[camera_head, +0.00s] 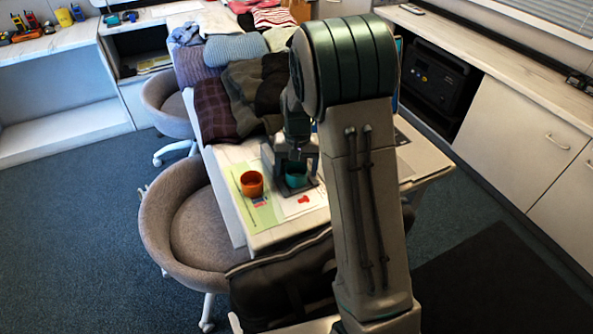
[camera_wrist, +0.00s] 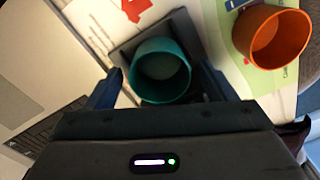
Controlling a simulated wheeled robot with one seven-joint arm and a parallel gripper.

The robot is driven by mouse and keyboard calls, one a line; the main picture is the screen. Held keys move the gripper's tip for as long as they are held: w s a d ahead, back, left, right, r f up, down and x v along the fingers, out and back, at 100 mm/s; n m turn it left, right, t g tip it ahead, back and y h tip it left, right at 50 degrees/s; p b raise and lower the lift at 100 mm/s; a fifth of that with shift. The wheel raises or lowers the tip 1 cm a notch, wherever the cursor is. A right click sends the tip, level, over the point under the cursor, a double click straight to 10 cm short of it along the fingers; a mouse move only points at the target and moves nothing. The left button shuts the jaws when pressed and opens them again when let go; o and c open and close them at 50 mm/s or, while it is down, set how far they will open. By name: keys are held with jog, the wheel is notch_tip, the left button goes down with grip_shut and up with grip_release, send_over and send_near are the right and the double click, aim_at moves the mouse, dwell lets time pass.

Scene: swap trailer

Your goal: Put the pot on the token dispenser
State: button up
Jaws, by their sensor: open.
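A teal round pot (camera_head: 297,181) stands upright on a dark grey square base (camera_head: 309,186) near the table's front end. The wrist view shows the teal pot (camera_wrist: 161,72) between my fingers, over the grey base (camera_wrist: 178,28). An orange round pot (camera_head: 252,184) stands on the sheet to its left; it also shows at the upper right of the wrist view (camera_wrist: 271,37). I cannot tell for sure which part is the token dispenser; the grey base may be it. My gripper (camera_head: 297,160) is open, pointing down, with its fingers (camera_wrist: 160,78) on either side of the teal pot.
The table (camera_head: 284,235) carries printed sheets (camera_head: 262,213) and piled folded clothes (camera_head: 240,85) behind. Grey chairs (camera_head: 185,220) stand at its left side. A dark bag (camera_head: 285,285) is at the front. A laptop keyboard (camera_wrist: 50,130) shows at the wrist view's left.

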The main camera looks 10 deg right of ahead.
notch_tip(320, 180, up, 10)
jog(key=s+r+n+t, duration=0.1)
jog(key=s+r, duration=0.1)
jog(key=s, duration=1)
jog(key=s+r+n+t, duration=0.1)
jog(key=s+r, duration=0.1)
jog(key=s, duration=1)
jog(key=shift+s+a+r+n, duration=0.15)
jog(key=shift+s+r+n, duration=0.1)
jog(key=shift+s+n, duration=0.05)
